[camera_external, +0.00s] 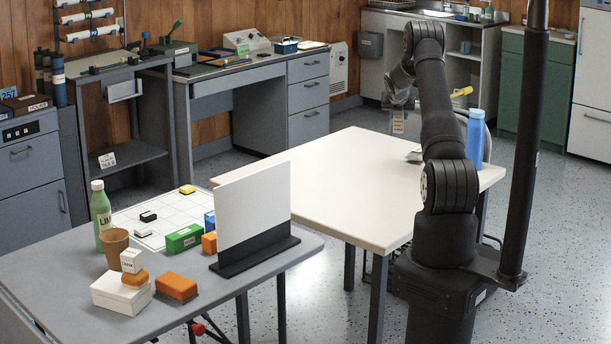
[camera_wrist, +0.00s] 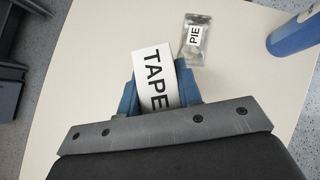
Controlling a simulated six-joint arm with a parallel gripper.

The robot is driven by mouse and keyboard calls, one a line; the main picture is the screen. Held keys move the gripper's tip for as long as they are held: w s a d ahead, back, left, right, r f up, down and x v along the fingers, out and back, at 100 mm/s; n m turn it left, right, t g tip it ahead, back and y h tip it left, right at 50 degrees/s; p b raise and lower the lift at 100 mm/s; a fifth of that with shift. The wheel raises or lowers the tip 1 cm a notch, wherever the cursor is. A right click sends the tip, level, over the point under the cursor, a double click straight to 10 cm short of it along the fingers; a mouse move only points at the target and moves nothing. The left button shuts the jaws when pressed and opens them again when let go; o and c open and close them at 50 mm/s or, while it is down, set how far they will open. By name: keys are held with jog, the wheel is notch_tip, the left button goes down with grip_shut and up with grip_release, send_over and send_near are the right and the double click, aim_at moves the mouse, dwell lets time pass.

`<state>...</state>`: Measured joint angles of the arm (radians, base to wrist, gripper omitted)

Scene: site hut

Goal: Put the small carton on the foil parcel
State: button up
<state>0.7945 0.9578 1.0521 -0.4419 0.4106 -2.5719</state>
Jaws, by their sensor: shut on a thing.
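My gripper (camera_wrist: 160,88) is shut on a white small carton (camera_wrist: 155,72) marked TAPE, held between its blue fingers. The carton's lower part is hidden by the gripper in the wrist view. The foil parcel (camera_wrist: 194,42), silver with a white PIE label, lies on the cream table just right of the carton in that view. In the external view the foil parcel (camera_external: 413,156) is partly hidden by my arm. The carton (camera_external: 398,127) shows there beyond the table's far edge in the picture, apart from the parcel.
A blue bottle (camera_wrist: 296,38) stands on the cream table (camera_external: 330,170), right of the parcel; it also shows in the external view (camera_external: 475,135). The table's left part is clear. A grey table (camera_external: 215,300) holds a white upright panel (camera_external: 253,203), a green bottle (camera_external: 101,215) and several blocks.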

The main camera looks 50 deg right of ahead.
jog(key=s+d+m, duration=0.2)
jog(key=s+d, duration=1)
send_over(414, 152)
notch_tip(414, 152, down, 6)
jog(key=shift+g+h, duration=0.4)
jog(key=shift+g, duration=0.1)
jog(key=shift+d+f, duration=0.15)
jog(key=shift+f, duration=1.9)
jog(key=shift+f, duration=0.2)
jog(key=o, duration=1)
jog(key=shift+s+a+r, duration=0.1)
jog(key=shift+a+r, duration=0.1)
jog(key=shift+r, duration=0.3)
jog(key=v, duration=1.1)
jog(key=shift+s+a, duration=0.1)
